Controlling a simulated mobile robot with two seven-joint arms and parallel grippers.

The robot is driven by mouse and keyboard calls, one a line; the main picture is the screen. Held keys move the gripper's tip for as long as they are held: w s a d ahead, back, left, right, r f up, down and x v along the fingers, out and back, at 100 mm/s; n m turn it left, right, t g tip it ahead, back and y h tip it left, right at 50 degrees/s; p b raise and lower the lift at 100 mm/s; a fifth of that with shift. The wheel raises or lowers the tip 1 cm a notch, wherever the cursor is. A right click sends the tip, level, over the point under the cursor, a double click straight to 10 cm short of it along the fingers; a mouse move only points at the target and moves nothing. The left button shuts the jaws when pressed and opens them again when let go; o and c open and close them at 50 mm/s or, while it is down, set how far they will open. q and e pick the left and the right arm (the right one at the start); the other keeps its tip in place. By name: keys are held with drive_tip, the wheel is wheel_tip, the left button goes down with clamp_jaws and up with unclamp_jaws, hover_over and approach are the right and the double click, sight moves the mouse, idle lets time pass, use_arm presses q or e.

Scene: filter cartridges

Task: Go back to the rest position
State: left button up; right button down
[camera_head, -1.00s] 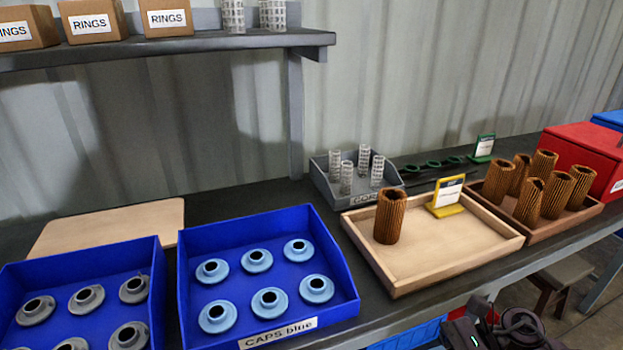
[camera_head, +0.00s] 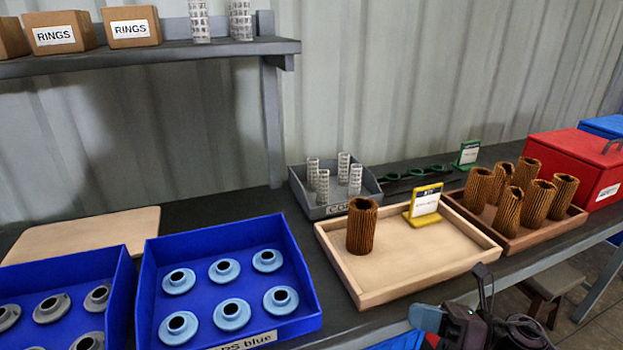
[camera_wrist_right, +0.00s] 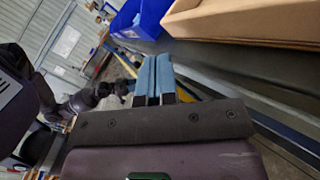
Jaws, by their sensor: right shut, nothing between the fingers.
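My right gripper (camera_head: 424,317) is at the bottom of the head view, in front of the bench edge and near the wooden tray (camera_head: 372,297). Its blue fingers also show in the right wrist view (camera_wrist_right: 153,75), pressed together with nothing between them. A brown pleated cartridge (camera_head: 361,228) stands upright in the wooden tray, apart from the gripper. A yellow sign stand (camera_head: 424,205) is at the tray's back right. My left gripper is outside the frames.
Two blue bins of caps (camera_head: 302,262) stand at the left. A grey bin (camera_head: 372,185) of white mesh tubes is behind the tray. A brown tray (camera_head: 540,237) of several pleated cartridges and a red box (camera_head: 570,160) are at the right. Free space lies in front of the bench.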

wheel_tip(320, 180, up, 3)
drive_tip(key=w+d+m+t+h+p, duration=0.1)
drive_tip(key=w+d+m+t+h, duration=0.15)
drive_tip(key=m+t, duration=0.9)
drive_tip(key=s+d+f+m+h+p, duration=0.3)
drive_tip(key=m+h, duration=0.6)
drive_tip(key=m, duration=0.8)
use_arm(q)
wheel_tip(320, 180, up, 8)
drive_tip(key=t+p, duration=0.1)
drive_tip(key=p, duration=0.4)
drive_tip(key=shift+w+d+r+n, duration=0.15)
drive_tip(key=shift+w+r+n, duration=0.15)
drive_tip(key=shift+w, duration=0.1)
use_arm(e)
drive_tip(key=s+d+f+m+g+h, duration=0.1)
drive_tip(key=s+f+m+g+h, duration=0.1)
drive_tip(key=s, duration=0.6)
drive_tip(key=s+f+m+g+h, duration=0.2)
drive_tip(key=s+f+m, duration=0.2)
drive_tip(key=s+m, duration=0.3)
drive_tip(key=s+d+f+m+g+h, duration=0.1)
drive_tip(key=s+f+m, duration=0.3)
drive_tip(key=s, duration=0.7)
drive_tip(key=shift+d+m+g+h, duration=0.35)
drive_tip(key=shift+m+g+h, duration=0.1)
drive_tip(key=shift+g+h, duration=0.15)
